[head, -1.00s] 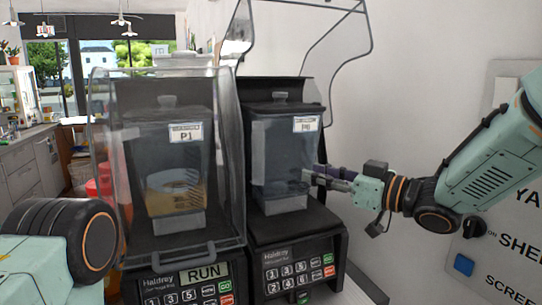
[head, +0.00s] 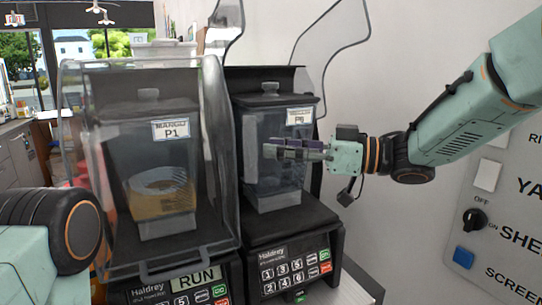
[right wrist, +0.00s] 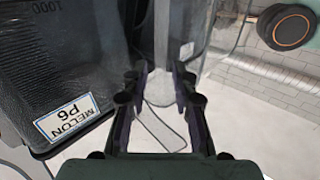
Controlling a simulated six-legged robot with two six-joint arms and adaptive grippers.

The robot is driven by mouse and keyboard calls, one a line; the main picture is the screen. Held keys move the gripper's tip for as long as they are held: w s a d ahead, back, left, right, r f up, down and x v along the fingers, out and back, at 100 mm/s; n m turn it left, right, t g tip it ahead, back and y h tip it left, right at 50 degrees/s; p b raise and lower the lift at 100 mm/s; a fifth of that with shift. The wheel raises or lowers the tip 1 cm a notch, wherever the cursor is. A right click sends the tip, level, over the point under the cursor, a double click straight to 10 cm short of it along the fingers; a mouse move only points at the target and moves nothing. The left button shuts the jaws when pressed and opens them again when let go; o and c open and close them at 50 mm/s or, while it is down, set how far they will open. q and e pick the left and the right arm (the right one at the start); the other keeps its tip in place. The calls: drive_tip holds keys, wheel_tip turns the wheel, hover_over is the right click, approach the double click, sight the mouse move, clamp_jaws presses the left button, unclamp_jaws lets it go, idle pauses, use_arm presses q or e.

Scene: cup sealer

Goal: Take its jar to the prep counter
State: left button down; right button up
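A clear, dark-looking jar (head: 275,182) with a lid and white label stands in the right blender (head: 290,228), whose cover is raised. My right gripper (head: 268,151) reaches in from the right across the front of the jar, pointing left. In the right wrist view its fingers (right wrist: 160,70) are apart, with the jar beside them, not visibly between them. Touching cannot be told. My left gripper is out of view; only part of my left arm shows. No prep counter is clearly identifiable.
The left blender (head: 180,270) shows RUN; its clear cover (head: 75,150) is down over a jar labelled P1 (head: 160,205) with orange contents. That cover stands close left of my right gripper. A wall panel (head: 490,215) with a knob and blue button is at right.

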sight(257, 145)
drive_tip(key=p+x, duration=0.1)
drive_tip(key=x, duration=0.5)
drive_tip(key=shift+a, duration=0.1)
drive_tip(key=shift+s+d+r, duration=0.1)
drive_tip(key=shift+s+d, duration=0.1)
drive_tip(key=shift+w, duration=0.25)
drive_tip(key=shift+c, duration=0.8)
drive_tip(key=shift+w+a, duration=0.15)
drive_tip(key=shift+a, duration=0.15)
drive_tip(key=c, duration=0.3)
clamp_jaws()
drive_tip(key=shift+s+d, duration=0.2)
drive_tip(key=shift+d, duration=0.1)
